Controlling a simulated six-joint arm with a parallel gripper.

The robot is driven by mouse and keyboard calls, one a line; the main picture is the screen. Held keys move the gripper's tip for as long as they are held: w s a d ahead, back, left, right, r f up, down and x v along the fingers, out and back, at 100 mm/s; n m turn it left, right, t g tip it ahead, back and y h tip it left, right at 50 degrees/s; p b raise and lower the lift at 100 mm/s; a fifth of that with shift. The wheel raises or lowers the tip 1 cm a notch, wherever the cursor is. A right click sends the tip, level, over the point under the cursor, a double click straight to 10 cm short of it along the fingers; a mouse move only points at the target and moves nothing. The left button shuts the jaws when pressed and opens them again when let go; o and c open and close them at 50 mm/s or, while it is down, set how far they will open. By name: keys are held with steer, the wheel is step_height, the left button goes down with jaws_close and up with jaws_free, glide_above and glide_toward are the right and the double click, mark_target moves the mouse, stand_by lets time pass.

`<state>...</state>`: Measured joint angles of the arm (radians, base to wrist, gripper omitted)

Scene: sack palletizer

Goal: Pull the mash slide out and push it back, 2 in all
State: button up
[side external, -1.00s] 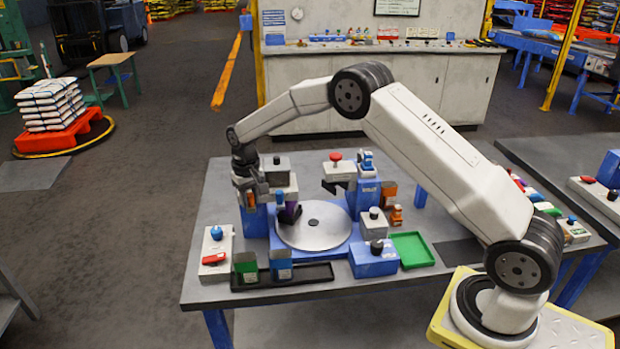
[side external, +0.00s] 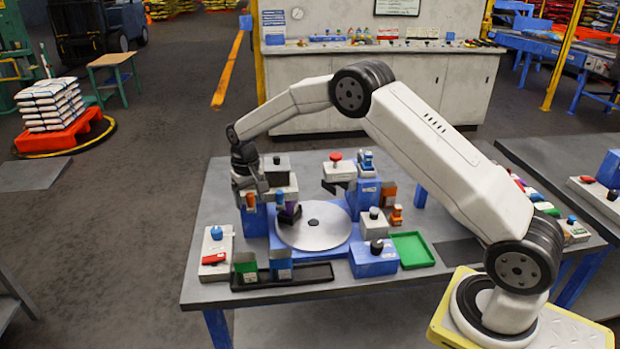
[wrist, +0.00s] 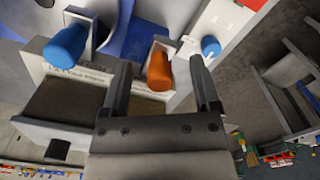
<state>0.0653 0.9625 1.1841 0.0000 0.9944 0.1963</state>
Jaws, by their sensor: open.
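My gripper (side external: 254,190) is low at the left side of the station, beside a grey hopper block (side external: 277,172). In the wrist view its two fingers (wrist: 160,66) are apart, with an orange knob (wrist: 159,73) between them in the picture. The orange knob stands on a small plate; I cannot tell whether the fingers touch it. A blue knob (wrist: 66,46) on a white plate is left of the fingers, and another blue knob (wrist: 211,46) is to the right. The lettering near the knobs is too blurred to read, so I cannot tell which part is the mash slide.
A silver disc (side external: 313,235) on a blue base is right of my gripper, with a dark purple piece (side external: 290,213) at its edge. A black tray (side external: 310,275) with green and blue bins is in front. A green tray (side external: 412,250) and blue box (side external: 373,263) stand right.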

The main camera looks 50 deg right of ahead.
mark_target(249, 194)
steer(key=shift+r, duration=0.6)
steer(key=shift+r, duration=0.7)
steer(key=shift+r, duration=0.35)
steer(key=shift+r, duration=0.3)
steer(key=shift+r, duration=0.15)
steer(key=shift+r, duration=1.65)
